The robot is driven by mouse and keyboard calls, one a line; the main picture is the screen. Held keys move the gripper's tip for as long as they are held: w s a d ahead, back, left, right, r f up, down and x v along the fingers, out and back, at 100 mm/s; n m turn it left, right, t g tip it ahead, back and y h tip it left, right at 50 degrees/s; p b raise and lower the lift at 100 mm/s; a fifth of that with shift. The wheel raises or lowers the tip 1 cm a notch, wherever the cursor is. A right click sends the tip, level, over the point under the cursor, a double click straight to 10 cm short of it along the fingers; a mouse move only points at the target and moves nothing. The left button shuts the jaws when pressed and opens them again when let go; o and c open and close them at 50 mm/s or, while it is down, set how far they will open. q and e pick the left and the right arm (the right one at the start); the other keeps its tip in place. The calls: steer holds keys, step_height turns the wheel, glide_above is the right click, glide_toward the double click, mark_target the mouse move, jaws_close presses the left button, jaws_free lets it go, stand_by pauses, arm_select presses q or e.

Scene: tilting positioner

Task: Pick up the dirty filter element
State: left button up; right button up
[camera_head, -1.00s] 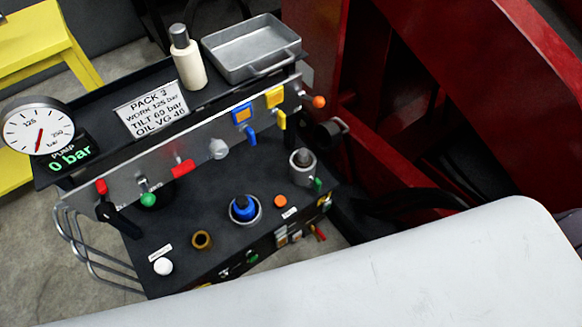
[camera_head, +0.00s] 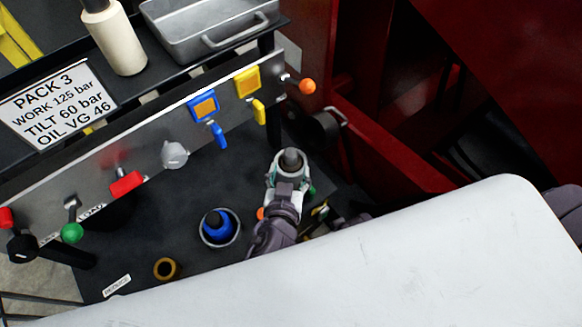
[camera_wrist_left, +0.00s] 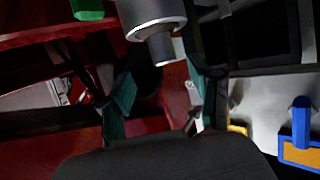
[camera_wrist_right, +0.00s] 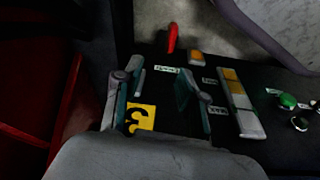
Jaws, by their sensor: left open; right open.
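A grey cylindrical piece (camera_head: 291,160) stands in a round metal housing on the dark bench top, probably the dirty filter element. My left gripper (camera_head: 287,178) is open at this housing, partly covering it. In the left wrist view a metal cylinder with a narrower stub (camera_wrist_left: 161,48) shows beyond and between the open fingers (camera_wrist_left: 158,95); contact cannot be told. My right gripper (camera_wrist_right: 160,88) is open and empty in its wrist view, in front of the bench's front panel. In the head view it is mostly hidden behind my left arm and the white surface.
A blue part (camera_head: 219,226) sits in a round cup, left of my left gripper. A brass ring (camera_head: 166,269) lies further left. A lever panel (camera_head: 140,165) runs behind, with a metal tray (camera_head: 205,45) and bottle (camera_head: 120,40) above. Red framework (camera_head: 400,165) bounds the right side.

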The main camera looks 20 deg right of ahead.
mark_target(290, 159)
arm_select(q)
steer(key=b+x, duration=0.1)
steer(key=x, duration=0.5)
steer(key=shift+w+f, duration=0.1)
steer(key=shift+w, duration=0.5)
arm_select(e)
steer(key=r, duration=0.4)
steer(key=shift+w, duration=0.3)
arm_select(q)
steer(key=shift+c, duration=0.2)
jaws_close()
